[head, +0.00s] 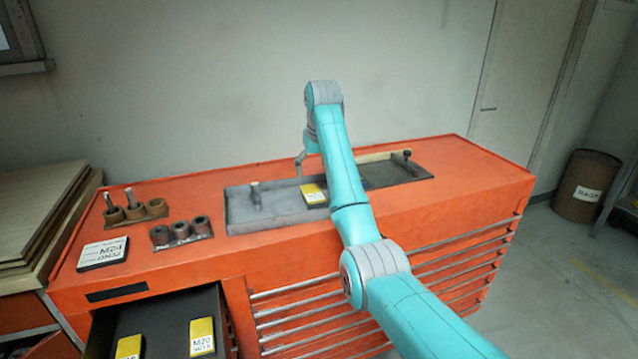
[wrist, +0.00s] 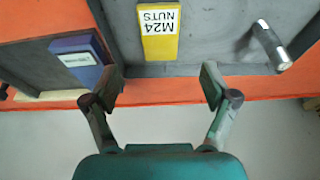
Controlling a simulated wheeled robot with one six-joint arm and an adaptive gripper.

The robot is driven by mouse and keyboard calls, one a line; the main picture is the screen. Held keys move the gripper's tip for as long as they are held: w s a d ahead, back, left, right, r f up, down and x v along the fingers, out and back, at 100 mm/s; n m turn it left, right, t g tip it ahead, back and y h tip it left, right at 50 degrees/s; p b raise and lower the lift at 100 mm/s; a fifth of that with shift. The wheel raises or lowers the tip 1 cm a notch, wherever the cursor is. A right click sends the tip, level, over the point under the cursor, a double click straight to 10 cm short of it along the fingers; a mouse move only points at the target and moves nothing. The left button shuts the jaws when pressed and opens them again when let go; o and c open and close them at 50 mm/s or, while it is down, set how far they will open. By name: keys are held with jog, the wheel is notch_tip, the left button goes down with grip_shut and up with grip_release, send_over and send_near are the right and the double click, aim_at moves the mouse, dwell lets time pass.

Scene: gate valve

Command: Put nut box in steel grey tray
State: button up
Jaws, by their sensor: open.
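A yellow nut box with a white label reading M24 NUTS (head: 314,194) lies in the grey tray (head: 277,205) on the orange cabinet top. In the wrist view the box (wrist: 159,32) sits on the grey tray floor (wrist: 215,45), near one edge. My gripper (wrist: 163,84) is open and empty, its two fingers spread to either side of the box's line. The fingertips are apart from the box and do not touch it. In the head view my gripper (head: 301,163) is above the tray's back side, and my arm partly hides the tray's right end.
A metal pin (wrist: 272,46) stands in the same tray. A blue box (wrist: 78,58) lies in the neighbouring compartment. A darker tray (head: 395,172) is to the right. Sockets (head: 180,232) and a label plate (head: 103,254) are at left. An open drawer holds yellow boxes (head: 202,337).

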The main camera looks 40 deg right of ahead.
jog(key=shift+v, duration=1.35)
